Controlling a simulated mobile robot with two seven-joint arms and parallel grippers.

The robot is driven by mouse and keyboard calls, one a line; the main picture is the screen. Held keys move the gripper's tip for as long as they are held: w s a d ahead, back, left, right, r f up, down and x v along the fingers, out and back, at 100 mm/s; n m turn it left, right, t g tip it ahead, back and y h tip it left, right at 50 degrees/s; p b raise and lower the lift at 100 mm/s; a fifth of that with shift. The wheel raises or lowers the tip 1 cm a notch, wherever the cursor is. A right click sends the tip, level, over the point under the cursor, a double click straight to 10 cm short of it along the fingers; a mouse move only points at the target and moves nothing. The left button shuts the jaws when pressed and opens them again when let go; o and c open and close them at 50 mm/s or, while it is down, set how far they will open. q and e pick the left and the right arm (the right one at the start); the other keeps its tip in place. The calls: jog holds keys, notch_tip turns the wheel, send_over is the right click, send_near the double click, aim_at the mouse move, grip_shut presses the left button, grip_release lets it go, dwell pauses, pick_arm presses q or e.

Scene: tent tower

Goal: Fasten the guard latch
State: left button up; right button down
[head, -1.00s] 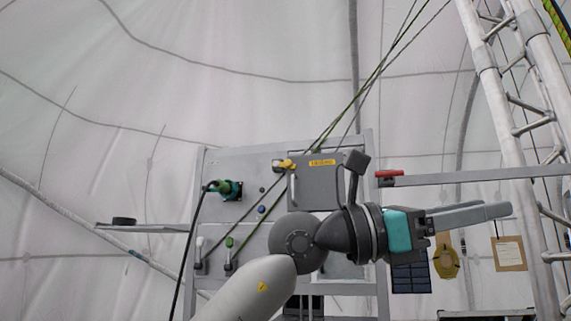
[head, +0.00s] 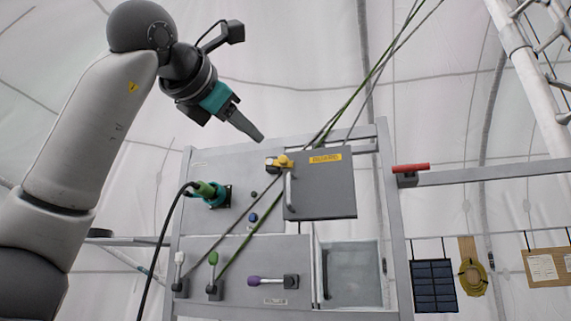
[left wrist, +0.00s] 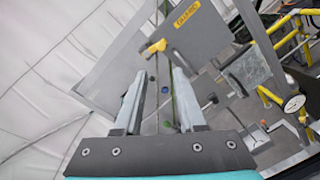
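The guard (head: 325,190) is a grey flap with a yellow label and a bar handle along its left edge, at the upper right of the grey panel. The yellow guard latch (head: 284,161) sits at its upper left corner. Both also show in the left wrist view, the guard (left wrist: 208,40) at the top and the latch (left wrist: 152,47) just beyond my fingers. I cannot tell the latch's exact setting. My left gripper (head: 260,138) is above and left of the latch, pointing down to the right. In the left wrist view its fingers (left wrist: 160,75) are apart with nothing between them. My right gripper is out of view.
A green connector (head: 208,190) with a black cable is on the panel's left. Lever handles, including a purple one (head: 256,281), lie below. An open compartment (head: 352,275) is under the guard. Green ropes (head: 365,85) cross near the latch. A red handle (head: 410,168) is at right.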

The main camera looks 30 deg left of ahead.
aim_at(281, 160)
pick_arm(q)
jog(key=w+p, duration=0.1)
jog(key=w, duration=0.3)
jog(key=w+a+p, duration=0.1)
jog(key=w+p, duration=0.1)
jog(key=w, duration=0.3)
jog(key=w+a+p, duration=0.1)
jog(key=w, duration=0.3)
jog(key=shift+w+p, duration=0.2)
jog(key=shift+p, duration=0.15)
jog(key=shift+w+a, duration=0.1)
jog(key=shift+w, duration=0.4)
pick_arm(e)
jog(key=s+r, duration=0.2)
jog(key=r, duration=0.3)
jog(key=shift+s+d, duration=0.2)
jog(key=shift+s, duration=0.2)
pick_arm(q)
grip_shut()
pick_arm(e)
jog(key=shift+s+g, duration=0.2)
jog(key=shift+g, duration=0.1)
